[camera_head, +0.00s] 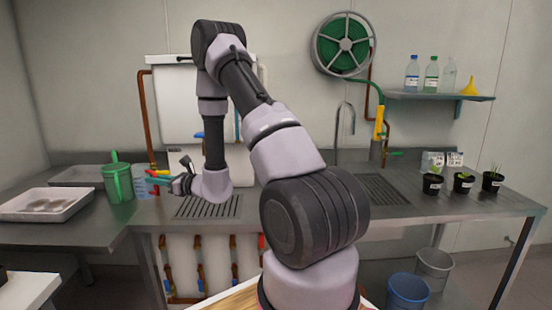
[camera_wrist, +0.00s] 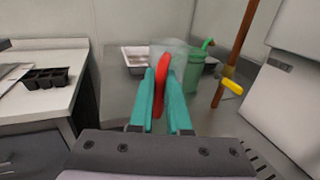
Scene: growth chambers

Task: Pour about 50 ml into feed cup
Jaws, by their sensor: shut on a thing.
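My gripper (camera_wrist: 162,92) has teal fingers shut on a red handle (camera_wrist: 165,72). The handle appears to belong to a clear jug (camera_wrist: 181,48) just beyond the fingertips in the wrist view. In the head view my gripper (camera_head: 158,178) is at the left part of the steel bench, and the pale clear jug (camera_head: 144,186) is beside its tips, right of the green watering can. The jug looks roughly upright; its liquid level cannot be read, and I cannot tell whether it touches the bench. No feed cup can be made out for sure.
A green watering can (camera_head: 118,182) stands close to the jug. A white tray (camera_head: 45,217) lies at the left. A copper pipe with a yellow valve handle (camera_wrist: 232,86) rises close on the right. Potted seedlings (camera_head: 463,183) stand at the far right. Drain grates (camera_head: 208,206) lie in the bench.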

